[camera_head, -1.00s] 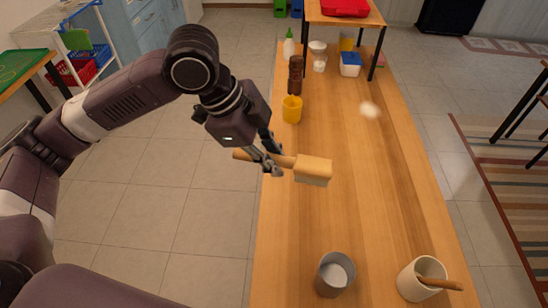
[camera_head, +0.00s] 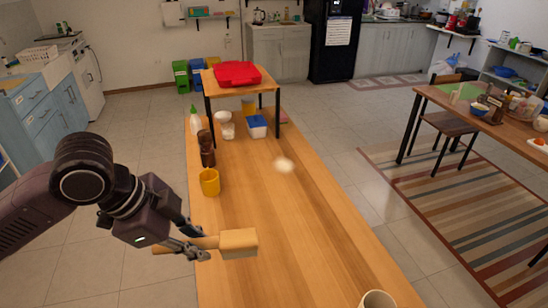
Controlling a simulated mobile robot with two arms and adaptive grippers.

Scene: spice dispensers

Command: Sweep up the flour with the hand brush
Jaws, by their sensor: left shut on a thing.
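The hand brush (camera_head: 238,243) has a light wooden block head and a wooden handle. My left gripper (camera_head: 197,247) is shut on its handle, and the head points right over the near left part of the long wooden table (camera_head: 300,235). I cannot tell whether the brush touches the tabletop. The flour (camera_head: 284,166) is a small whitish patch on the table, farther away and to the right of the brush head, apart from it. My right gripper is not in view.
A yellow cup (camera_head: 209,182), dark brown bottles (camera_head: 206,148) and a white bottle (camera_head: 195,120) line the left edge. A blue-and-white container (camera_head: 257,127) stands near the small raised table (camera_head: 240,85). A cream cup (camera_head: 377,300) is at the bottom. The middle is clear.

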